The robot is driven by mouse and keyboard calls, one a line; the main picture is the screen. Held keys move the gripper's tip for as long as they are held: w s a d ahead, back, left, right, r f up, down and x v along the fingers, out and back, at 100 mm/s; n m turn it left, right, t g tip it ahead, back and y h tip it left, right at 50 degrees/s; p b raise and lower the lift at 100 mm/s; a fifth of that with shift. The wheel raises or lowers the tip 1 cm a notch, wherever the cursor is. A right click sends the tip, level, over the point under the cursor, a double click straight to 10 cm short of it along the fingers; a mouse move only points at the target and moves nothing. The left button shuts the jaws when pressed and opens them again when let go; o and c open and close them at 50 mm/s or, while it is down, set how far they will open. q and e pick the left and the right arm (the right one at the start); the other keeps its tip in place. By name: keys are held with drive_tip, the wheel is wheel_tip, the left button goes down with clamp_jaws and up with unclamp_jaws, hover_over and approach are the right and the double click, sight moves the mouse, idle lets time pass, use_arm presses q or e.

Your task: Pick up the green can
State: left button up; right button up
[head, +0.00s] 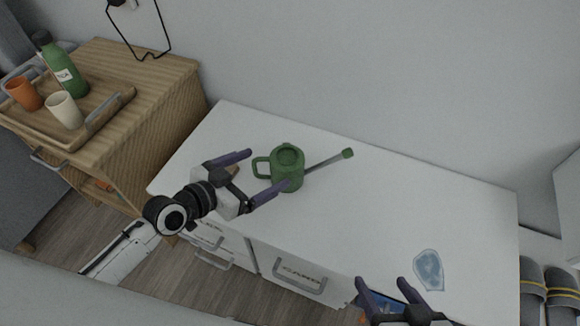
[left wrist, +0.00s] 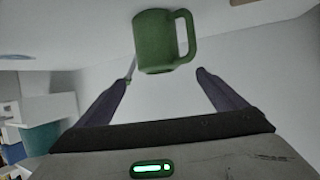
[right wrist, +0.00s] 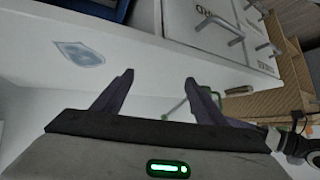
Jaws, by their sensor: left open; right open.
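The green can (head: 288,169) is a watering can with a side handle and a long thin spout pointing right. It stands upright on the white desk (head: 390,190). My left gripper (head: 270,169) is open at the can's handle side, with its lower finger overlapping the can's body in the head view. In the left wrist view the can (left wrist: 155,45) shows just beyond the open, empty fingers (left wrist: 164,76). My right gripper (head: 381,281) is open and empty at the desk's front edge. In the right wrist view its fingers (right wrist: 160,76) are well apart.
A wooden cabinet (head: 180,90) at left carries a tray (head: 112,110) with a green bottle (head: 62,65), an orange cup (head: 24,93) and a cream cup (head: 64,110). A blue patch (head: 429,269) lies on the desk's right part. The desk's middle is clear.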

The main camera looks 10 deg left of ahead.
sight(283, 159)
use_arm(q)
drive_tip(key=b+x, duration=0.1)
drive_tip(key=x, duration=0.3)
drive_tip(key=shift+w+r, duration=0.1)
drive_tip(key=shift+w, duration=0.1)
drive_tip(key=shift+b+x, duration=0.9)
drive_tip(key=shift+x, duration=2.1)
drive_tip(key=shift+s, duration=0.1)
drive_tip(key=c, duration=1.2)
drive_tip(key=shift+c, duration=1.4)
